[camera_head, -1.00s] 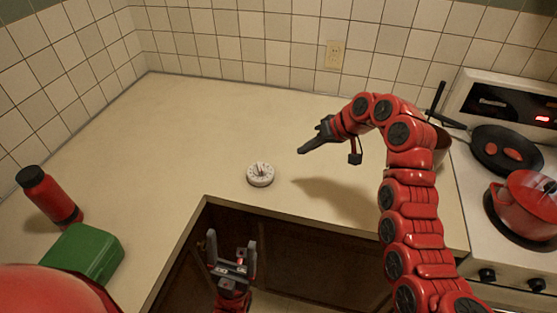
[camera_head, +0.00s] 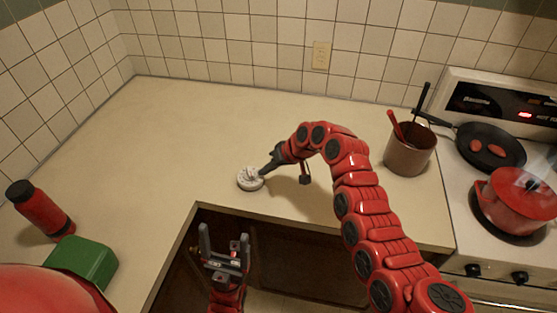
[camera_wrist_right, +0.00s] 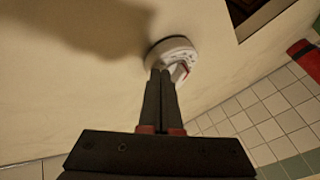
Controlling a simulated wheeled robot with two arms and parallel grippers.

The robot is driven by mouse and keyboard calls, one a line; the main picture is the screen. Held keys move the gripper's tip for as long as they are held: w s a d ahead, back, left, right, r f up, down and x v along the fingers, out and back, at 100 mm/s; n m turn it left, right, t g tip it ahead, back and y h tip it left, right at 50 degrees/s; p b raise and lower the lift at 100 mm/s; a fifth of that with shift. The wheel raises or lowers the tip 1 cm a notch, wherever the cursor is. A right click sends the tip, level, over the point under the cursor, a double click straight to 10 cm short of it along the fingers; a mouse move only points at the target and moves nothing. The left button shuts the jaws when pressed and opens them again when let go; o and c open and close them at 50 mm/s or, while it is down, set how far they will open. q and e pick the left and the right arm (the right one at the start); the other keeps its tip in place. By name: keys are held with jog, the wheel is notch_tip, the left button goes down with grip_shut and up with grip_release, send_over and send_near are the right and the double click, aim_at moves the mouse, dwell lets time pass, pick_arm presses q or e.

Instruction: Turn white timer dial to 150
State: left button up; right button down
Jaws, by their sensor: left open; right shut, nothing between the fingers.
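The white timer (camera_head: 249,180) lies on the counter near the inner corner of its front edge, with its raised dial on top. In the right wrist view the timer (camera_wrist_right: 172,52) shows just past the fingertips, with a red mark on its face. My right gripper (camera_head: 264,173) is shut with nothing between its fingers. Its tips (camera_wrist_right: 161,74) are at the timer's side near the dial; I cannot tell if they touch it. My left gripper (camera_head: 225,232) is open and empty, pointing up in front of the cabinet, below the counter edge.
A red bottle (camera_head: 41,211) and a green box (camera_head: 84,262) stand at the left. A brown utensil pot (camera_head: 408,153) stands at the right, beside the stove with a black pan (camera_head: 489,137) and a red pot (camera_head: 515,203). The counter behind the timer is clear.

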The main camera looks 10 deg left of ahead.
aim_at(250, 173)
jog(key=shift+s+a, duration=0.35)
jog(key=shift+a, duration=0.3)
jog(key=shift+s+a+f+b, duration=0.15)
jog(key=shift+a+f+b, duration=0.05)
jog(key=shift+b, duration=0.3)
jog(key=shift+s+a, duration=0.1)
jog(key=shift+a, duration=0.05)
jog(key=shift+r, duration=0.15)
